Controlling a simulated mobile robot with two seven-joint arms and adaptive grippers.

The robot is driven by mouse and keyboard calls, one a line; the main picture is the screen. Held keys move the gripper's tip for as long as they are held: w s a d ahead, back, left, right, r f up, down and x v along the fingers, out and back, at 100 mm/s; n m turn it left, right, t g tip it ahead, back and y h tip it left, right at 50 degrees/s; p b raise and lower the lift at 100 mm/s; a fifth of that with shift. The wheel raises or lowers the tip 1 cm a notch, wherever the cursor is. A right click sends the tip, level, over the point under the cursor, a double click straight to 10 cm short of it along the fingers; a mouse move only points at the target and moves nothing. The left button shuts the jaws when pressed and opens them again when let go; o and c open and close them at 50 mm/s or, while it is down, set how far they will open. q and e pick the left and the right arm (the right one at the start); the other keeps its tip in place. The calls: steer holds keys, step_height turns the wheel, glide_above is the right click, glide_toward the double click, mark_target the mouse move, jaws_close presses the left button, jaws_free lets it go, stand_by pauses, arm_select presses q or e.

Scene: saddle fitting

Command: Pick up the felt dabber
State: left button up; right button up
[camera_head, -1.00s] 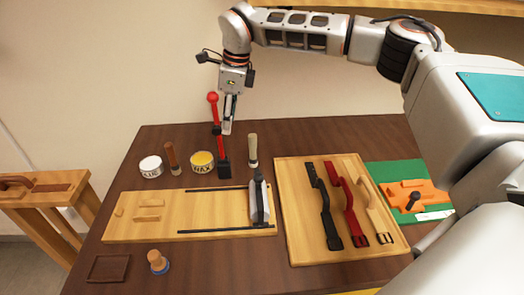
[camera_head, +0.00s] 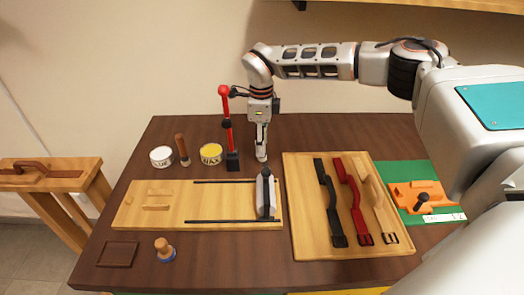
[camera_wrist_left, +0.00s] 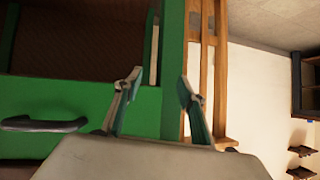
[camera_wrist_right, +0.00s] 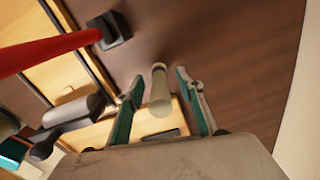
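The felt dabber appears to be the pale, upright cylinder (camera_wrist_right: 160,90) in the right wrist view. In the head view it is mostly hidden by my right gripper (camera_head: 262,152), behind the wooden board. My right gripper (camera_wrist_right: 158,82) is open, with one finger on each side of the cylinder and gaps visible between. My left gripper (camera_wrist_left: 158,82) is open and empty in front of a green panel, out of the head view.
A red post on a black base (camera_head: 232,162) stands close left of my right gripper. The wax tin (camera_head: 210,153), glue tin (camera_head: 161,157) and a wooden-handled tool (camera_head: 182,149) stand farther left. A strap board (camera_head: 300,240) lies right. A blue-based wooden knob (camera_head: 164,248) sits in front.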

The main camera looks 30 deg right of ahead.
jaws_close()
steer(key=shift+r, duration=0.15)
steer(key=shift+r, duration=0.6)
step_height(320, 180, up, 6)
steer(key=shift+f, duration=0.1)
steer(key=w+a+b, duration=0.1)
steer(key=w+a, duration=0.3)
steer(key=a, duration=0.4)
steer(key=w+a+b, duration=0.1)
steer(key=w+a, duration=0.2)
steer(key=a, duration=0.5)
steer(key=shift+w, duration=0.4)
